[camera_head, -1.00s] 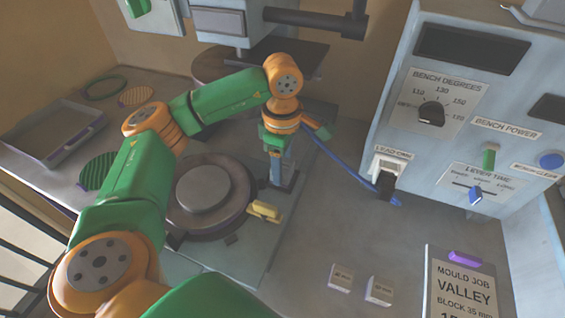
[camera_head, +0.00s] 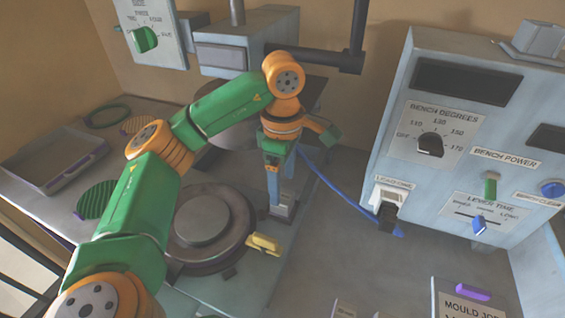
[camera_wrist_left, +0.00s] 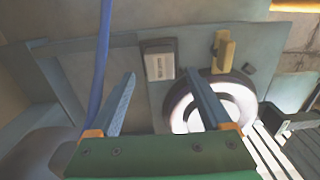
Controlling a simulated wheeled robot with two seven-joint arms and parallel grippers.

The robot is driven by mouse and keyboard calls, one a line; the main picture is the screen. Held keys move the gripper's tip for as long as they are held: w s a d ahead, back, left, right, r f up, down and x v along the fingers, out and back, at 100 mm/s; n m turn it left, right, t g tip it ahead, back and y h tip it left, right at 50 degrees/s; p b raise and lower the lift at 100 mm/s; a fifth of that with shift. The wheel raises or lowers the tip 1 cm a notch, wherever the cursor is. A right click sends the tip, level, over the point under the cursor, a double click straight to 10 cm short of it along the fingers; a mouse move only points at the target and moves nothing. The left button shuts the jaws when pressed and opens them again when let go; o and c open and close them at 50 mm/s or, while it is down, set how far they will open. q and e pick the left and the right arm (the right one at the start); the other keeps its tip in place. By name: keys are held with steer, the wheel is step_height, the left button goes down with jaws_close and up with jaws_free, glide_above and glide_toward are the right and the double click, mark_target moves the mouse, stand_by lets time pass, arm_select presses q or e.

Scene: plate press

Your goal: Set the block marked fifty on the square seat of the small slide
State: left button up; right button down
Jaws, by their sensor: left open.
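My left gripper (camera_head: 280,190) points down above the bench, right of the round press plate. In the left wrist view its two fingers (camera_wrist_left: 162,98) are spread wide with nothing between the tips. A small pale block-like piece with a white label (camera_wrist_left: 158,62) lies beyond the fingers, in or on a darker grey surround. Its marking is too small to read, and I cannot tell how it sits on the slide. It seems to show below the fingertips in the head view (camera_head: 284,210). Two other pale blocks (camera_head: 344,309) are cut off at the bottom edge. My right gripper is not seen.
The round press plate (camera_head: 201,222) and a yellow handle (camera_head: 263,244) are close by on the left. A blue cable (camera_head: 335,182) runs from behind the gripper to the control box (camera_head: 400,170). Bare bench (camera_head: 340,240) lies to the front right. A tray (camera_head: 50,160) is far left.

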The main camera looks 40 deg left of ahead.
mark_target(282, 196)
arm_select(q)
step_height(282, 196, up, 7)
steer(key=p, duration=0.2)
steer(key=shift+f, duration=0.15)
stand_by(0.4)
